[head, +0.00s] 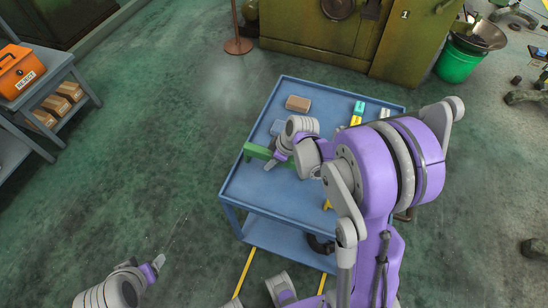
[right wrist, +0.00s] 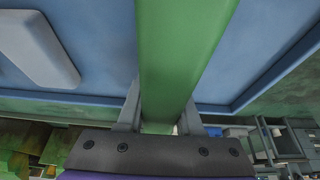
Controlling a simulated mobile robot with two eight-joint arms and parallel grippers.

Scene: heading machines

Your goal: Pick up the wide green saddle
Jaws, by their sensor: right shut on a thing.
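The wide green saddle (head: 257,152) is at the left side of the blue cart's top. My right gripper (head: 277,160) is shut on it, partly covering it in the head view. In the right wrist view the green saddle (right wrist: 184,50) runs between the two fingers of the right gripper (right wrist: 160,115), one finger on each side. Whether it rests on the cart top or hangs just above it, I cannot tell. My left gripper (head: 158,264) is at the lower left, away from the cart, and its opening does not show clearly.
The blue cart (head: 240,185) has a raised rim. On it are a brown block (head: 298,103), a light blue block (head: 278,127) and a green-and-yellow item (head: 357,112). A shelf unit (head: 60,75) stands at left, a green cabinet (head: 320,45) behind. The floor left of the cart is clear.

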